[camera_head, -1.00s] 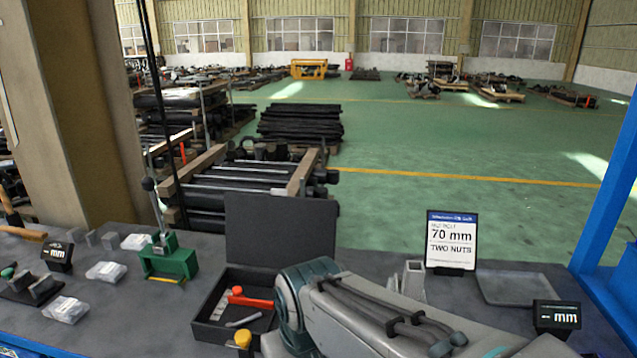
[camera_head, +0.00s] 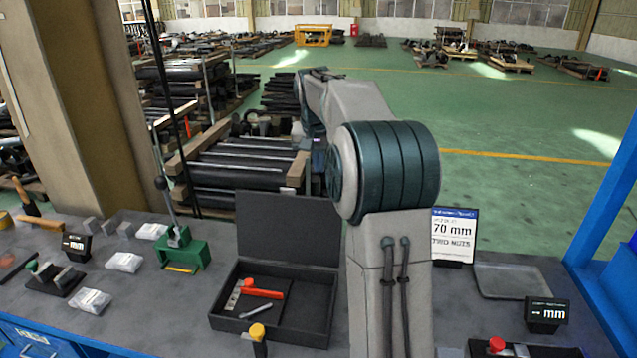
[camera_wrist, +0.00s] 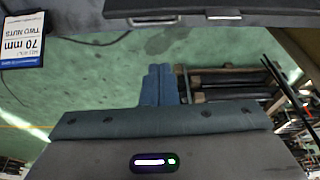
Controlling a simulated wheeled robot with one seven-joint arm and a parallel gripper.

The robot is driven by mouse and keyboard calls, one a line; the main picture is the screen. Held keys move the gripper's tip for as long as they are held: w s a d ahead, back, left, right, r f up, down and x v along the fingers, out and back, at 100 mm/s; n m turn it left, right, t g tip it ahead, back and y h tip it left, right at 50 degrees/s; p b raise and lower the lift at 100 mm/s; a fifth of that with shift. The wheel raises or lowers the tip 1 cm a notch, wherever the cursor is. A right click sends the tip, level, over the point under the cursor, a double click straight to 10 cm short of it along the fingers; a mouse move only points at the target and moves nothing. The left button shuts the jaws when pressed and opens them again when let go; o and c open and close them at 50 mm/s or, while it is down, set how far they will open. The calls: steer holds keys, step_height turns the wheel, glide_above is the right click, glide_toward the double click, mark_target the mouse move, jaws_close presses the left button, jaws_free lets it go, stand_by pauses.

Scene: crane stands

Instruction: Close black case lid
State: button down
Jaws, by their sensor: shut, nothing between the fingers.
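The black case (camera_head: 318,325) stands on the bench in the head view, with a red-handled tool (camera_head: 262,290), a metal square piece and a small grey rod inside. Its lid (camera_head: 288,228) is open, standing roughly upright at the back edge. My arm reaches past the right side of the case and over to the far side of the lid. My gripper (camera_wrist: 158,85) shows in the wrist view, with its fingers together and empty over the green floor. Its fingertips are not clearly seen in the head view. A dark edge with metal fittings crosses the top of the wrist view; I cannot tell whether it is the lid.
A sign (camera_head: 453,236) stands right of my arm; it appears upside down in the wrist view (camera_wrist: 22,35). A grey tray (camera_head: 515,280) and a black label block (camera_head: 546,313) are farther right. A green press (camera_head: 184,252) stands left of the case. Beyond the bench are stacked bars.

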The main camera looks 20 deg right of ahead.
steer(key=s+p+x, duration=0.2)
steer(key=p+x, duration=0.1)
steer(key=x, duration=0.6)
steer(key=shift+w+f, duration=0.15)
steer(key=shift+w, duration=0.2)
steer(key=shift+a, duration=0.15)
steer(key=shift+s+b, duration=0.2)
steer(key=shift+b, duration=0.35)
steer(key=shift+s+a+t+b, duration=0.2)
steer(key=shift+a+t+b, duration=0.1)
steer(key=shift+b, duration=0.15)
steer(key=shift+s, duration=0.1)
